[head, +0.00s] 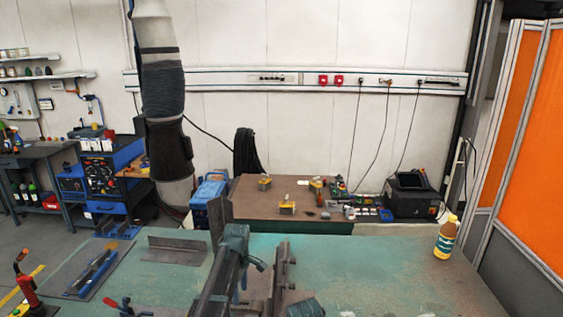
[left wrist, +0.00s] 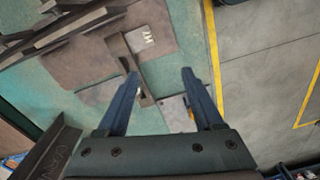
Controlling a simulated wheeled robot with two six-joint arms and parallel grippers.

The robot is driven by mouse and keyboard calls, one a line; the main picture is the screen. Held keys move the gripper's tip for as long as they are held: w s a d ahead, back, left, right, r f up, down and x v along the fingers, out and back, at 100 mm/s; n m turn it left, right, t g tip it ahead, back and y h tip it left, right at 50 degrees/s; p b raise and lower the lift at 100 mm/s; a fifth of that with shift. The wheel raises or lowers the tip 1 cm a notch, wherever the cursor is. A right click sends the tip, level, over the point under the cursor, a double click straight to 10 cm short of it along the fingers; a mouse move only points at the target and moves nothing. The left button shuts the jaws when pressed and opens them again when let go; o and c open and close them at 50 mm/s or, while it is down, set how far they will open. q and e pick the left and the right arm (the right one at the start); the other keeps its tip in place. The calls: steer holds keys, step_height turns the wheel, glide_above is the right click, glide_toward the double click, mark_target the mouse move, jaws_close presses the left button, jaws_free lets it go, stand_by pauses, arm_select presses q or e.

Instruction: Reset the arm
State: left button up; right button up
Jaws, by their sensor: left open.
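My left gripper (left wrist: 161,75) shows clearly in the left wrist view. Its two dark blue fingers stand wide apart with nothing between their tips. It is above the green bench top (left wrist: 150,122). Brown metal plates (left wrist: 88,60) and a small plate marked with letters (left wrist: 140,40) lie beyond the fingertips. A grey plate (left wrist: 178,112) shows between the fingers, partly hidden by the right one. In the head view a dark teal form rises from the bottom centre, and I cannot make out fingertips on it. My right gripper is not seen.
On the bench are an angle piece (head: 175,250), a grey plate with blue tools (head: 72,283), a red-handled clamp (head: 25,285), brown fixture rails (head: 282,268) and a yellow bottle (head: 446,238). A brown table (head: 240,208) stands behind. The bench right of the rails is mostly clear.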

arm_select(q)
steer(key=s+d+m, duration=0.4)
steer(key=s+m, duration=0.5)
steer(key=s, duration=0.4)
steer(key=s+d+m, duration=0.5)
steer(key=s+m, duration=0.4)
steer(key=s, duration=0.5)
steer(key=shift+m+y, duration=0.3)
steer(key=shift+y, duration=0.1)
